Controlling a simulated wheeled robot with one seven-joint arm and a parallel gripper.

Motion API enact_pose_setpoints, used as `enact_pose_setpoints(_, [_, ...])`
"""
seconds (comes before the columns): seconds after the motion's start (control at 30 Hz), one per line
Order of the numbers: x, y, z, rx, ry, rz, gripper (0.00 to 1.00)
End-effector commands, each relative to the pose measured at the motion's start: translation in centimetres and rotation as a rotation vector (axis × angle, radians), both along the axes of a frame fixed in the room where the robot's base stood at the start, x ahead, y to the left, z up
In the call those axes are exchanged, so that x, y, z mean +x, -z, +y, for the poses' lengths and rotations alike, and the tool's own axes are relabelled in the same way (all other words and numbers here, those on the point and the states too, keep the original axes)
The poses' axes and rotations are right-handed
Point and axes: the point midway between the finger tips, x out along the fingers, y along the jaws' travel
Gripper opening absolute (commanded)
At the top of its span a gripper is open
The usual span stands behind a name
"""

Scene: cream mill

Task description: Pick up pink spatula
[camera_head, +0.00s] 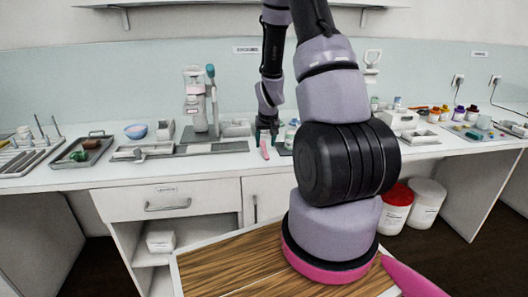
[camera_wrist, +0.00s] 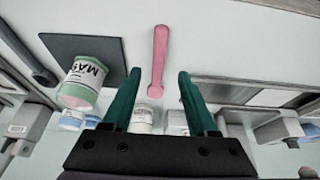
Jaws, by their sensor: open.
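The pink spatula (camera_wrist: 158,58) lies on the white counter; its long handle points away and its rounded end shows near my fingers in the wrist view. It appears small and pink in the head view (camera_head: 264,148), at the counter's front part. My gripper (camera_wrist: 160,74) is open, its two teal fingers on either side of the spatula's line in the wrist view, with nothing held. In the head view my gripper (camera_head: 267,129) hangs just above and behind the spatula. I cannot tell the exact height between them.
A metal tray (camera_wrist: 245,93) lies to the right. In the head view a stand device (camera_head: 197,103) is at left, and several small bottles stand at right.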

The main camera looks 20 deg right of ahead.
Motion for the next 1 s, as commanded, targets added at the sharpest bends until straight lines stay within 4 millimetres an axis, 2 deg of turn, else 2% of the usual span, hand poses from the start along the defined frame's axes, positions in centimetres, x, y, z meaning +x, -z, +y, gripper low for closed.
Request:
enact_pose_setpoints(0.2, [1.2, 3.1, -0.6, 0.002, 0.002, 0.004, 0.59])
enact_pose_setpoints(0.53, [1.5, 3.8, -0.7, 0.001, 0.001, 0.001, 0.59])
enact_pose_setpoints(0.57, [1.5, 3.7, -0.7, 0.001, 0.001, 0.001, 0.51])
enact_pose_setpoints(0.6, [1.5, 3.7, -0.7, 0.001, 0.001, 0.001, 0.36])
enact_pose_setpoints(0.7, [1.5, 3.7, -0.7, 0.001, 0.001, 0.001, 0.00])
enact_pose_setpoints(1.0, [1.6, 3.6, -0.6, 0.001, 0.001, 0.001, 0.00])
